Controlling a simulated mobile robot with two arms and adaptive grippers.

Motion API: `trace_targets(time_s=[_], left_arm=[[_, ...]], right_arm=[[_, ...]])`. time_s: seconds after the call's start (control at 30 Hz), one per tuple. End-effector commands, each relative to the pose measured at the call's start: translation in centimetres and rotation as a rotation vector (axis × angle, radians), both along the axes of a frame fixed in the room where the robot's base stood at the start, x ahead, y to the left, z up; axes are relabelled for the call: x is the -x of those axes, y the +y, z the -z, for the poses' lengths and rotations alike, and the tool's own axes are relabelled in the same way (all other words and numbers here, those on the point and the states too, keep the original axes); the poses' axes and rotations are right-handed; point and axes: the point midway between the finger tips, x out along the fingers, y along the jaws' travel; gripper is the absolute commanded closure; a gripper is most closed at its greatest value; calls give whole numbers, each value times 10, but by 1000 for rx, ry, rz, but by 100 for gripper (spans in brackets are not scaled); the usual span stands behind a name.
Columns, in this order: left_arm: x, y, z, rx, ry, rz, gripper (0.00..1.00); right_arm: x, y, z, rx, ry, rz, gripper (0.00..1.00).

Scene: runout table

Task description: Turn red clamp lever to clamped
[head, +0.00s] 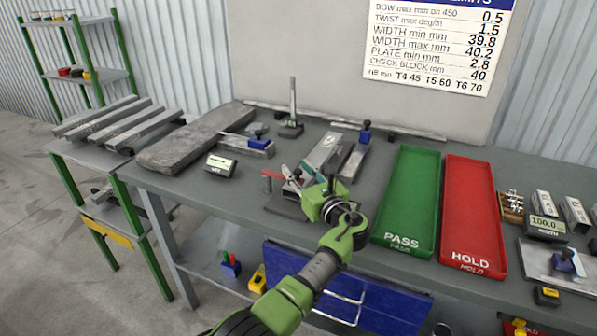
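The red clamp lever (272,174) shows on a small dark clamp fixture (285,208) near the front edge of the workbench (195,188). My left gripper (292,180) is at the fixture, just right of the red lever. The green wrist and arm come up from the bottom and hide part of the fixture. The fingers are small and overlap the fixture parts, so I cannot tell whether they are open or touching the lever. My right gripper is not in view.
A green PASS tray (408,200) and a red HOLD tray (470,215) lie to the right. A grey slab (190,140) lies at the left. A height stand (291,110) and metal blocks (322,152) stand behind the fixture. Bare bench shows left of the fixture.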

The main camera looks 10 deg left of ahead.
Motion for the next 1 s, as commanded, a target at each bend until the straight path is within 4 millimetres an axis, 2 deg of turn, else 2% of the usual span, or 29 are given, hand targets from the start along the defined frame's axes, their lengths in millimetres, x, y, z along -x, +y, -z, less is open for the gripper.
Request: trace_targets(time_s=[0.17,0.27,0.7,0.83,1.0], left_arm=[[0,0,0,1,1,-1,66],[0,0,-7,2,-1,-1,66],[0,0,-85,2,-3,-1,66],[0,0,-96,1,1,-1,66],[0,0,-100,1,1,0,66]], right_arm=[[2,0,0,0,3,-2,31],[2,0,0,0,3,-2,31],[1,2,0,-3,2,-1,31],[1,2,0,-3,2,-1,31],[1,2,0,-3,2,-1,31]])
